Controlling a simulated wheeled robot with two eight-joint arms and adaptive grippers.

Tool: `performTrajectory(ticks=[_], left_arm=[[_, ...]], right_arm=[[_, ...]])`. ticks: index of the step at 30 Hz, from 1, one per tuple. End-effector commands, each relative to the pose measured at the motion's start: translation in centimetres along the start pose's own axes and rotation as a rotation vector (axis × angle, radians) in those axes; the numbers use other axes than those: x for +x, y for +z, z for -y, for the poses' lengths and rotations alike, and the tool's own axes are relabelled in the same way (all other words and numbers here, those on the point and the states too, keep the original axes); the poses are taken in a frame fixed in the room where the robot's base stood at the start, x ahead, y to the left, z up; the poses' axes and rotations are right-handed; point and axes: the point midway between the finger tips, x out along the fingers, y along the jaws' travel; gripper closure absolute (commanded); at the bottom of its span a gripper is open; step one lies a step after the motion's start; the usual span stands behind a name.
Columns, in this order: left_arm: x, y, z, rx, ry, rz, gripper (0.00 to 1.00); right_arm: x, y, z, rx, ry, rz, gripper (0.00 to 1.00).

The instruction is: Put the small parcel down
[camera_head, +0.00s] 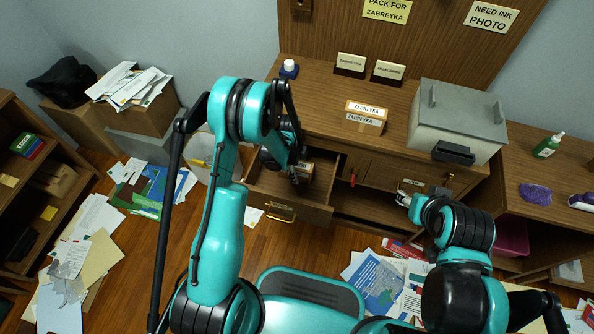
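My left gripper (290,170) reaches down into the open drawer (316,212) under the wooden counter. A small brown box-like thing, likely the small parcel (305,170), shows beside its dark fingers inside the drawer. The fingers and arm partly hide it, and I cannot tell whether they grip it or only stand next to it. My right gripper (412,192) is in front of the cabinet door below the counter, to the right of the drawer. It is small and partly hidden by its own arm, so its opening is unclear.
A box labelled ZABREYKA (366,116) stands on the counter (320,98) beside a grey-lidded machine (457,125). Two small signs and an ink bottle (289,69) stand behind. Papers (378,283) litter the floor. A shelf (50,190) stands at the left.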

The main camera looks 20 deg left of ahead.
Motion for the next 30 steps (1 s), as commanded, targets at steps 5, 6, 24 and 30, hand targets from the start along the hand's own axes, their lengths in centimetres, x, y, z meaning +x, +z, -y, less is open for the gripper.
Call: performTrajectory(ticks=[5,6,24,30], left_arm=[[-0.6,-0.1,0.0,0.0,0.0,0.0,0.53],[-1.2,-0.1,0.0,0.0,0.0,0.0,0.53],[-7.8,0.0,0.0,0.0,0.0,0.0,0.53],[-7.8,0.0,0.0,0.0,0.0,0.0,0.53]], right_arm=[[-0.1,-0.1,0.0,0.0,0.0,0.0,0.54],[-0.4,-0.3,0.0,0.0,0.0,0.0,0.54],[-2.7,-1.9,0.0,0.0,0.0,0.0,0.54],[-2.6,-1.9,0.0,0.0,0.0,0.0,0.54]])
